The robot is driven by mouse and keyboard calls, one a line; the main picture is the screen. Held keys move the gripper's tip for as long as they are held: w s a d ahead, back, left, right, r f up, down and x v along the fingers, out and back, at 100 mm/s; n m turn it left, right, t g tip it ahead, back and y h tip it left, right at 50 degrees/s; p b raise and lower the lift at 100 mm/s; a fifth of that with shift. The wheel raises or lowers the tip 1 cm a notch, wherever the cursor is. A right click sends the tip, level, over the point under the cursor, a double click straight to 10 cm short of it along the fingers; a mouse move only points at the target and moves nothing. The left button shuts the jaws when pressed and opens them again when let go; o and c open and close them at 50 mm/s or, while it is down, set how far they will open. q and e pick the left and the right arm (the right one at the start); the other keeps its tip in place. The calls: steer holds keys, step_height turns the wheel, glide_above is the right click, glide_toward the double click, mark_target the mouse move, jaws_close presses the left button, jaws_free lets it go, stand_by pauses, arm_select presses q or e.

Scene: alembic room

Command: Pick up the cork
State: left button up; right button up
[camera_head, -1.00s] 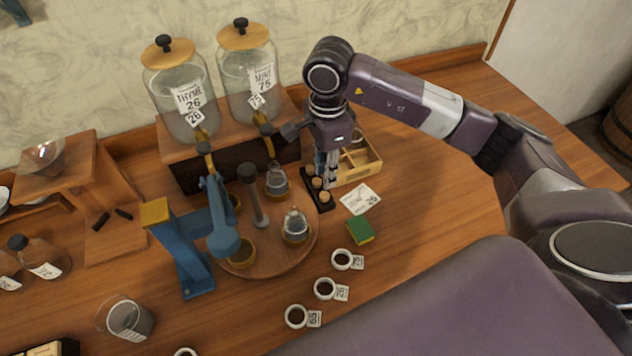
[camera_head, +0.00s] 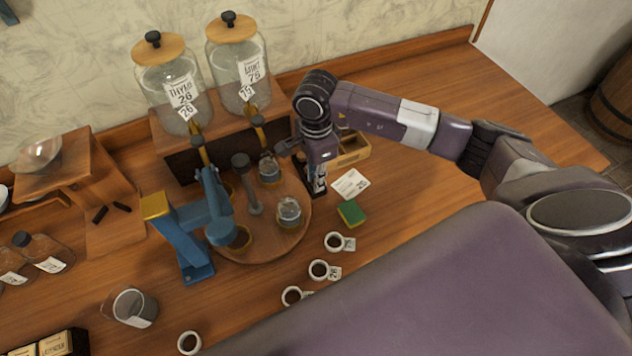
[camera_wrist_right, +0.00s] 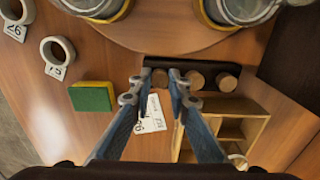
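Several brown corks stand in a row on a dark holder (camera_wrist_right: 240,76) in the right wrist view. Two corks, a middle one (camera_wrist_right: 195,81) and a right one (camera_wrist_right: 227,82), are clear of the fingers; the leftmost cork (camera_wrist_right: 160,79) sits between the fingertips. My right gripper (camera_wrist_right: 161,74) is open by a narrow gap around this cork; whether the pads touch it is hard to tell. In the head view, my right gripper (camera_head: 318,188) points down over the holder and hides most of it. My left gripper is not in view.
A wooden compartment box (camera_head: 352,151) stands behind the gripper. A paper label (camera_head: 350,184) and a green-yellow sponge (camera_head: 351,213) lie to the right. A round wooden board (camera_head: 265,249) with flasks is close on the left. The table's right side is clear.

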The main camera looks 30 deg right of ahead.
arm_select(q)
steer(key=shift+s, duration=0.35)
arm_select(e)
steer(key=shift+c, duration=0.2)
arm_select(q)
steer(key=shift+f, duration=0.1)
arm_select(e)
steer(key=shift+r, duration=0.1)
